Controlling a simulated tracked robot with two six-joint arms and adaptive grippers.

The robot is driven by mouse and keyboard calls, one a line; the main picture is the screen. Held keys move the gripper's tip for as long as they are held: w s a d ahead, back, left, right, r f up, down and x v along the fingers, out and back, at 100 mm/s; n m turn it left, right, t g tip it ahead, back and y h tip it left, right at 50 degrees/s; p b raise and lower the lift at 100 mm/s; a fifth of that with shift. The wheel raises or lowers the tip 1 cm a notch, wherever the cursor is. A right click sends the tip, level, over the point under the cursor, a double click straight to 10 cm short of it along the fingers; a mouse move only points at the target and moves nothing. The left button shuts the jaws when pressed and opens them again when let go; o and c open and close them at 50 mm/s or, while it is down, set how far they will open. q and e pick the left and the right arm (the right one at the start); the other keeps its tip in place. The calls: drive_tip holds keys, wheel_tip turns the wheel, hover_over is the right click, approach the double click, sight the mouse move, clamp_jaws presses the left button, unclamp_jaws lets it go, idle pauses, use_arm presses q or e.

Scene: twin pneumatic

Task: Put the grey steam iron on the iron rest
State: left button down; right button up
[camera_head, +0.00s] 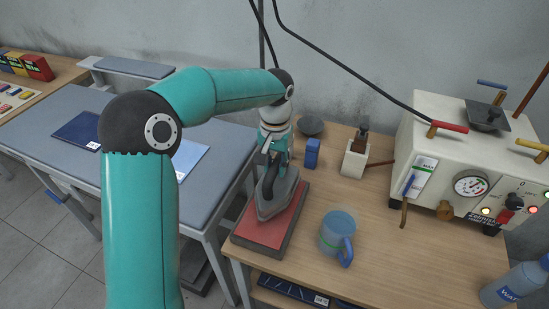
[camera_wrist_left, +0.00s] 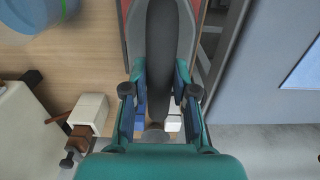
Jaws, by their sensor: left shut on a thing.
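The grey steam iron (camera_head: 276,197) is over the red pad of the iron rest (camera_head: 262,231), its pointed tip toward the front. I cannot tell whether its sole touches the pad. My left gripper (camera_head: 274,154) comes down from above and is shut on the iron's dark handle. In the left wrist view the gripper (camera_wrist_left: 158,100) has a finger on each side of the handle (camera_wrist_left: 160,60), and a strip of the rest shows beside the iron. My right gripper is in neither view.
A blue mug (camera_head: 338,235) stands right of the rest. Behind are a small blue box (camera_head: 312,153) and a white block (camera_head: 354,160). A steam generator (camera_head: 440,165) and water bottle (camera_head: 515,284) are at right. A grey ironing table (camera_head: 60,120) adjoins at left.

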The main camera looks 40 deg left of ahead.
sight(275, 183)
use_arm(q)
drive_tip(key=shift+f, duration=1.65)
drive_tip(key=c, duration=1.4)
unclamp_jaws()
drive_tip(key=shift+f, duration=0.15)
drive_tip(key=o, duration=0.5)
wheel_tip(275, 183, up, 12)
drive_tip(key=shift+r, duration=0.1)
